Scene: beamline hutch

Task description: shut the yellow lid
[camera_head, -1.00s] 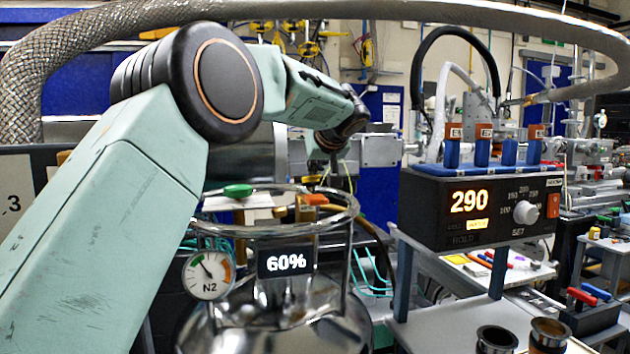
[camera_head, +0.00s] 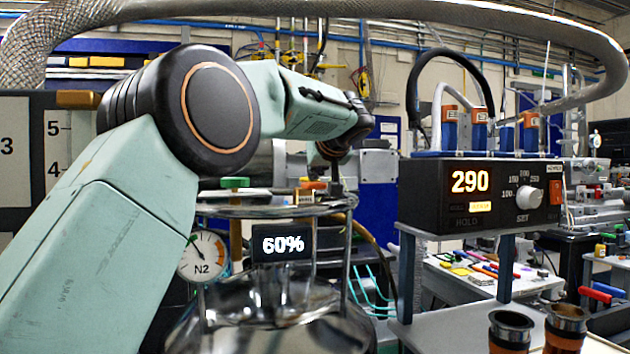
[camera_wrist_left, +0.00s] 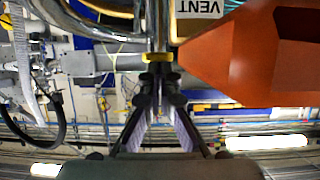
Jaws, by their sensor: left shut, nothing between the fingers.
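In the left wrist view, my left gripper (camera_wrist_left: 160,82) has its two dark fingers together, with nothing held between them. A small yellow piece (camera_wrist_left: 159,57) shows right at the fingertips. I cannot tell whether it is the yellow lid, or whether the fingers touch it. In the head view, my left arm reaches over a shiny metal vessel (camera_head: 270,325), and my left gripper (camera_head: 336,182) is small and dark near its top ring. No yellow lid can be made out there. My right gripper is not in view.
An orange part (camera_wrist_left: 255,60) and a VENT label (camera_wrist_left: 199,8) sit close beside the fingers. A black controller (camera_head: 480,197) reading 290 stands to the right.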

